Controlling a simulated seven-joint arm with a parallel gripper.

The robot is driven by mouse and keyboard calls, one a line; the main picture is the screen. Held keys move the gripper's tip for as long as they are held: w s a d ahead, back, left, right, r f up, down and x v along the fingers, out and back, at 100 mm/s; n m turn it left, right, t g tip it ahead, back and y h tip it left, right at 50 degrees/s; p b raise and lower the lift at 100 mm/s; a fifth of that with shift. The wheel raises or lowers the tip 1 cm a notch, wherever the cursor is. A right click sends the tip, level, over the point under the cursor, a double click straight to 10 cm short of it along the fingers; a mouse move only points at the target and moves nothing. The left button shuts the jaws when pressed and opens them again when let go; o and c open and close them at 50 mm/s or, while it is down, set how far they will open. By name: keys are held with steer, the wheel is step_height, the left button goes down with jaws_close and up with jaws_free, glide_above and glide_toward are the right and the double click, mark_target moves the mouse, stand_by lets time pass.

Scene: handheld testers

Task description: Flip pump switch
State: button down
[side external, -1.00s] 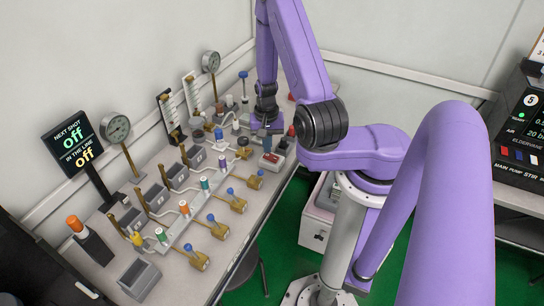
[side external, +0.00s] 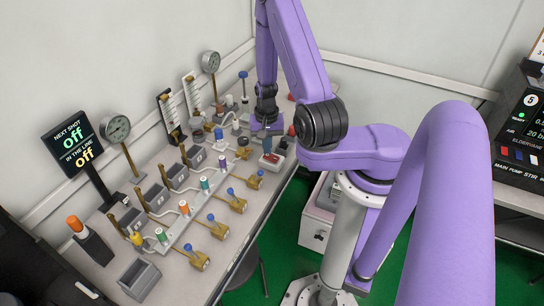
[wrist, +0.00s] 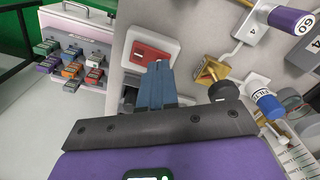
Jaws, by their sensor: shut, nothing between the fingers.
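A white box with a red rocker switch (wrist: 150,54) on its face lies just beyond my fingertips in the wrist view. The same red-and-white switch box (side external: 270,159) shows on the bench below my gripper in the side view. I cannot read a label on it. My gripper (wrist: 158,68) has its blue fingers shut together and empty, with their tips overlapping the switch's near edge in the picture. I cannot tell whether they touch it. In the side view my gripper (side external: 267,138) points down over the bench's far right part.
Valves with blue handles (side external: 229,195), gauges (side external: 115,128) and tubing crowd the bench to the left. A display (side external: 77,146) reads "off" twice. A black panel labelled main pump (side external: 518,130) stands at far right. Brass fittings (wrist: 212,68) sit beside the switch.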

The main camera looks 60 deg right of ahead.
steer(key=shift+f, duration=0.65)
stand_by(0.3)
steer(key=shift+r, duration=3.5)
